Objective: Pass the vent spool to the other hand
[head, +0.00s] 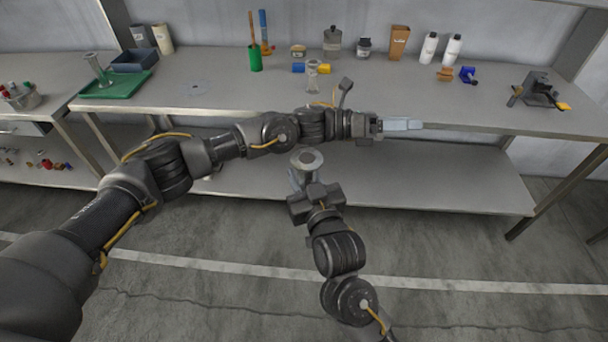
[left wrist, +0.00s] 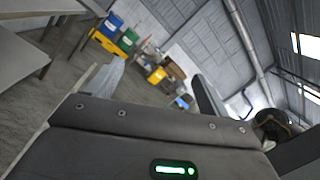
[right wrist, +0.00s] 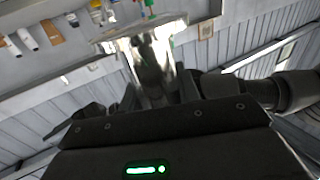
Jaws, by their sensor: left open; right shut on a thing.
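The vent spool (head: 307,160) is a shiny metal tube with a wide round flange, held in front of the bench in the head view. My right gripper (head: 303,180) is shut on it from below. The spool fills the upper middle of the right wrist view (right wrist: 150,60), its flange toward the top. My left gripper (head: 402,124) is open and empty, to the right of and above the spool in the head picture, its fingers pointing right, away from it. The spool does not show in the left wrist view.
The bench (head: 210,105) has a green tray (head: 125,86) at left, bottles (head: 452,50) at the back and a dark fixture (head: 538,88) at right. A metal flanged piece (head: 313,78) stands mid-bench. My left arm crosses before the bench edge. A shelf (head: 430,185) lies below.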

